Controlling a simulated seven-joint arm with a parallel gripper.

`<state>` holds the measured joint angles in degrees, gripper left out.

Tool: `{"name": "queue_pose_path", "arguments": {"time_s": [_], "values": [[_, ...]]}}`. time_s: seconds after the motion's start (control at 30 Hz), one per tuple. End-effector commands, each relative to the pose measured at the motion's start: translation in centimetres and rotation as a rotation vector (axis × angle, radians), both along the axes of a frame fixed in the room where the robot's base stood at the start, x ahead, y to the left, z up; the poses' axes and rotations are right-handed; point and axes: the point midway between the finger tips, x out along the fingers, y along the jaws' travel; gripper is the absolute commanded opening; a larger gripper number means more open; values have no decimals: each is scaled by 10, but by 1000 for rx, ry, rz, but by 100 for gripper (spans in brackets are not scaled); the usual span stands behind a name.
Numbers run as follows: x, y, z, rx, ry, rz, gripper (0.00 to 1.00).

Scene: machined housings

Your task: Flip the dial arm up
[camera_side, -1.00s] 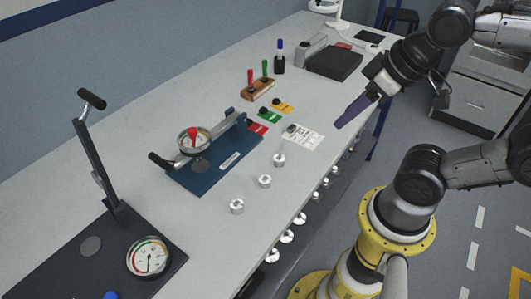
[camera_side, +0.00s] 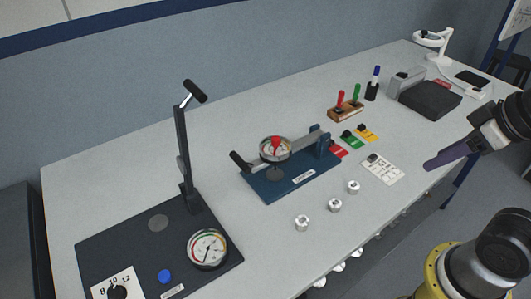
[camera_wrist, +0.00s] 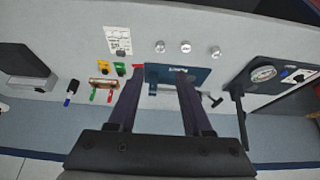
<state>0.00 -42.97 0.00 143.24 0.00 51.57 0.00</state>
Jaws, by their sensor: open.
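A blue base plate (camera_side: 275,190) sits mid-table with a grey arm (camera_side: 308,141) lying low across it from a blue hinge bracket (camera_side: 325,148). A round dial (camera_side: 270,154) with a red part on top sits along this arm, and a black handle (camera_side: 240,161) is at its left end. To the left, a dark plate (camera_side: 110,245) carries an upright arm (camera_side: 182,150) with a black handle on top and a gauge (camera_side: 207,248) lying on the plate. My gripper (camera_side: 432,163) is open and empty, above the table's right side. The wrist view shows both fingers (camera_wrist: 160,72) and the blue plate beyond them.
Several metal knobs (camera_side: 335,205) stand in front of the blue plate. A paper card (camera_side: 383,168), coloured tags (camera_side: 353,140) and a wooden block with red and green sticks (camera_side: 345,110) lie to its right. A dark box (camera_side: 430,98) is further back.

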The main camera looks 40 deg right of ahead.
Motion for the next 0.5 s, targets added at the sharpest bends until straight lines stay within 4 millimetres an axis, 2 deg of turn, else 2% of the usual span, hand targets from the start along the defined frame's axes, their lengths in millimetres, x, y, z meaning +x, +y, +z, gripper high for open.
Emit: {"name": "queue_pose_path", "arguments": {"time_s": [0.03, 0.27, 0.37, 0.5], "values": [[0, 0, 0, 0, 0, 0, 43], [-2, 3, 0, 71, 9, -103, 1], [3, 12, 13, 177, 0, -212, 0], [24, 32, 35, 370, 46, -397, 0]]}}
